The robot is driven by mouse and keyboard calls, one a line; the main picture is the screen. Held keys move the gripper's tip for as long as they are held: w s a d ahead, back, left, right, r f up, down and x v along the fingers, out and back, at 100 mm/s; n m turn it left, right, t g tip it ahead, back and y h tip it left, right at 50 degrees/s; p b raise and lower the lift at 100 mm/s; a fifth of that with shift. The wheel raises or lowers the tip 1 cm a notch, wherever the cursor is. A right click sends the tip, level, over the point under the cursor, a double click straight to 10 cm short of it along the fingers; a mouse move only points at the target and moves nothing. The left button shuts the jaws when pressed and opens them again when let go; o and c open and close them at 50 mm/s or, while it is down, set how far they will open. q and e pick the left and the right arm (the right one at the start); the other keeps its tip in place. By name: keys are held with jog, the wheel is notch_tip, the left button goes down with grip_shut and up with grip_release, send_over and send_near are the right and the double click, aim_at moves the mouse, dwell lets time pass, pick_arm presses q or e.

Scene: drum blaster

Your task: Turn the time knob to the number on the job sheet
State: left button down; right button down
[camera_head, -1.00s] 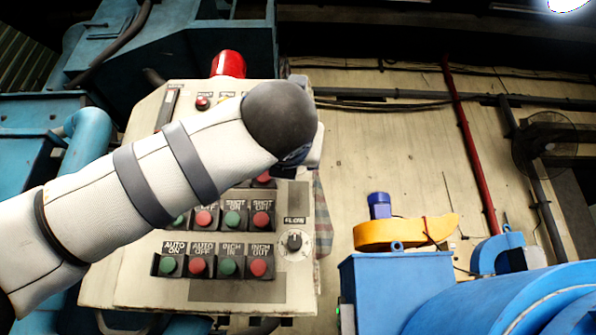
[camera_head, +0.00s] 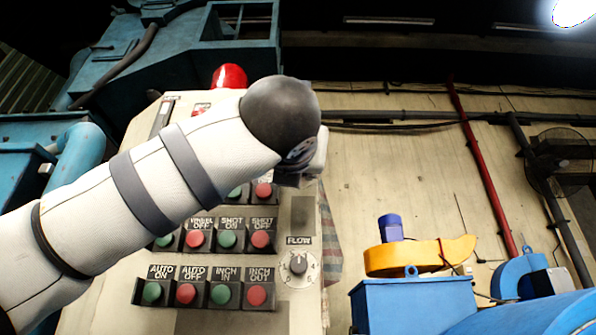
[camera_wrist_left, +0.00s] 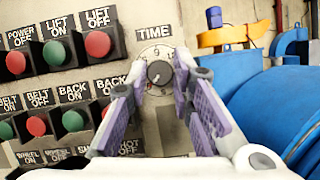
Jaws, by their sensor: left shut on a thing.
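The time knob (camera_wrist_left: 159,73) is a dark round knob on a white dial under the word TIME in the left wrist view. Small numerals ring it, partly covered by the fingers; I cannot tell for sure which one it points to. My left gripper (camera_wrist_left: 160,68) is shut on the knob, with one purple-padded finger at each side. In the head view my left forearm hides the knob and most of the gripper. No job sheet can be made out. My right gripper is not in view.
The control panel (camera_head: 304,216) carries rows of red and green push buttons and a FLOW knob (camera_head: 298,264) below my wrist. A red lamp (camera_head: 229,76) tops it. Blue machinery (camera_head: 400,305) with a yellow blower (camera_head: 405,258) stands to the right.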

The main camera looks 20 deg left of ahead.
pick_arm(q)
jog(key=shift+a+m, duration=0.1)
jog(key=shift+m, duration=0.2)
jog(key=shift+s+a+r+m+g+h, duration=0.15)
jog(key=shift+m+g+h, duration=0.75)
jog(key=shift+m, duration=2.5)
jog(key=shift+w+r+m+g+h, duration=0.15)
jog(key=shift+m+g+h, duration=0.8)
jog(key=shift+m, duration=2.45)
jog(key=shift+s+a+r+m+g+h, duration=0.15)
jog(key=shift+m+g+h, duration=0.3)
jog(key=shift+m+h, duration=1.95)
jog(key=shift+m+y, duration=1.05)
jog(key=shift+m, duration=0.05)
jog(key=c, duration=1.6)
grip_release()
jog(key=shift+o, duration=0.9)
jog(key=shift+w, duration=0.2)
